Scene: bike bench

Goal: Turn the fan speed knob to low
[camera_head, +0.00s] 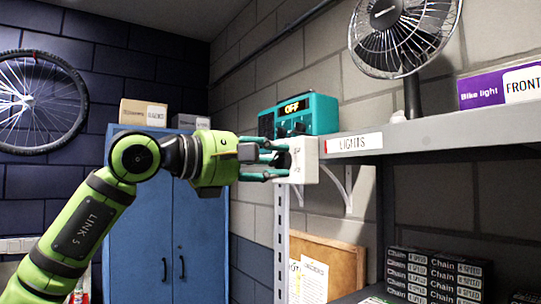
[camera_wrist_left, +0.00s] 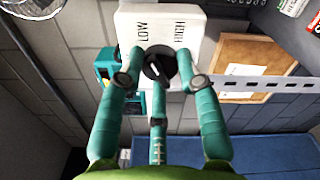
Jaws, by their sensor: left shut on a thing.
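The black fan speed knob (camera_wrist_left: 160,65) sits on a white control box (camera_wrist_left: 190,20) marked LOW and HIGH; a pale line shows on its face. In the head view the white box (camera_head: 304,162) is at the end of the grey shelf. My left gripper (camera_head: 275,160) has its teal fingers on the knob. In the wrist view the left gripper (camera_wrist_left: 158,82) has its fingers around the knob, shut on it. The fan (camera_head: 402,32) stands on the shelf behind. My right gripper is not in view.
A teal device (camera_head: 308,112) with an OFF display stands on the shelf (camera_head: 450,128) close above my fingers. A purple bike light box (camera_head: 488,90) is at the right. A blue cabinet (camera_head: 190,240) stands behind my arm. Chain boxes (camera_head: 437,275) are stacked low at the right.

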